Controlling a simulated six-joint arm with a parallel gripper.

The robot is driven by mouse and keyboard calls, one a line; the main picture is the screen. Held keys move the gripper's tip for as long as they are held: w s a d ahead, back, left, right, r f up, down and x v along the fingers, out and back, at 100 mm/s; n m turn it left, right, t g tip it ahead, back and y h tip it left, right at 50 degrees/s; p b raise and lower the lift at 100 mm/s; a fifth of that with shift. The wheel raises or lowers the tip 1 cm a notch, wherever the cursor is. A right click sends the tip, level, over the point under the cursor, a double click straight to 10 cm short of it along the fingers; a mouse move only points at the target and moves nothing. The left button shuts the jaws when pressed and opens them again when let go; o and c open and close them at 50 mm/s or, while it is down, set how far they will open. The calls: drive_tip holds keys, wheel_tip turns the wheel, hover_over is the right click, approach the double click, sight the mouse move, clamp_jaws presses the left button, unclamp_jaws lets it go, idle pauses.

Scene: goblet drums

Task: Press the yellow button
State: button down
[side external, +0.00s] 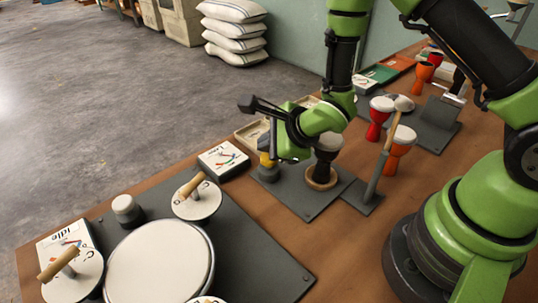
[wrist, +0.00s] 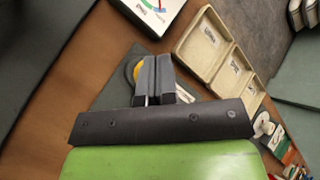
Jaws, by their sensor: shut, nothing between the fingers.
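The yellow button (side external: 265,159) sits on a short round grey base at the left end of a dark grey plate. In the wrist view its yellow edge (wrist: 137,70) shows just left of my fingers, which hide the rest. My gripper (side external: 273,152) points down, shut and empty, with its fingers right at the button in the side view. The fingertips also show in the wrist view (wrist: 156,62). I cannot tell whether they touch the button.
A goblet drum with a dark body (side external: 328,155) stands in a wooden ring on the same plate, close to my gripper. A white gauge box (side external: 223,159) stands to the left. A cream divided tray (wrist: 213,55) lies behind. A mallet (side external: 388,140) stands upright at right.

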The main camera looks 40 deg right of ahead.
drive_tip(key=shift+r, duration=0.2)
drive_tip(key=shift+r, duration=2.5)
drive_tip(key=shift+d+r, duration=0.1)
drive_tip(key=shift+r, duration=0.25)
wheel_tip(320, 180, up, 7)
drive_tip(key=s+d+n+h, duration=0.1)
drive_tip(key=s+d+n, duration=0.1)
drive_tip(key=n, duration=0.3)
drive_tip(key=s+r+n+g, duration=0.1)
drive_tip(key=s+r+n, duration=0.4)
drive_tip(key=s+n, duration=0.3)
drive_tip(key=s+d+r+n+y, duration=0.1)
drive_tip(key=s+r+n, duration=0.4)
drive_tip(key=s, duration=0.5)
drive_tip(key=n, duration=0.2)
drive_tip(key=shift+s+r+n+g, duration=0.15)
drive_tip(key=shift+r+n+g, duration=0.15)
drive_tip(key=shift+n+g, duration=0.1)
